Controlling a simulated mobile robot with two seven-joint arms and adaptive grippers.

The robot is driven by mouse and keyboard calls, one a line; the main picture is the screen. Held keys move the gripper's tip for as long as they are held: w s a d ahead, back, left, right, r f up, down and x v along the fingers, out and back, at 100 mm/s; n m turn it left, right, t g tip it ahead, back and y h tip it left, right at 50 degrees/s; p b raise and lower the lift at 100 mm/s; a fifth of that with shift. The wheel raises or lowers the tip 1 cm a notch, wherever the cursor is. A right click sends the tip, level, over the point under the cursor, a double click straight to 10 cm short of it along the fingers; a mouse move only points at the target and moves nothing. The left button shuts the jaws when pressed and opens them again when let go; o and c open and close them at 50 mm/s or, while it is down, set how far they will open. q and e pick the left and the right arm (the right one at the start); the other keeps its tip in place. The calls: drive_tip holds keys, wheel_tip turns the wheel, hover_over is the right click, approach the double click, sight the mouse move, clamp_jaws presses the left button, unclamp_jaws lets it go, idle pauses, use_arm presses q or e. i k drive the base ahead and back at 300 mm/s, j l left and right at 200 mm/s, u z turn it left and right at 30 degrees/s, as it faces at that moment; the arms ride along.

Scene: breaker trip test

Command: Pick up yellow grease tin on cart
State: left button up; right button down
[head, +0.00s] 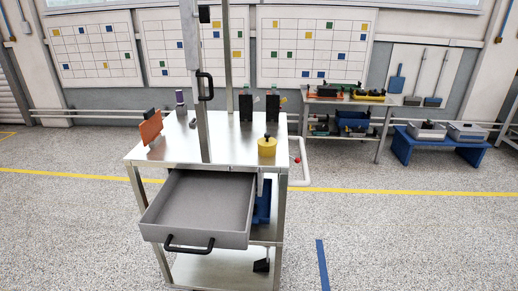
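The yellow grease tin (267,148) stands upright on the right front part of the metal cart's top (232,150). A small dark part shows at the top of the tin. Nothing is holding the tin. Neither of my grippers shows in the head view.
The cart's grey drawer (205,200) is pulled open and looks empty. An orange piece (150,128) sits at the left edge.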

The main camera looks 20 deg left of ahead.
sight(264, 152)
drive_tip(key=i+l+u, duration=0.15)
drive_tip(key=u, duration=0.35)
drive_tip(key=l+u, duration=0.25)
drive_tip(key=u, duration=0.25)
drive_tip(key=i+l+u, duration=0.2)
drive_tip(key=l, duration=0.25)
drive_tip(key=l+u, duration=0.25)
drive_tip(key=l, duration=0.25)
drive_tip(key=l+u, duration=0.3)
drive_tip(key=l, duration=1.6)
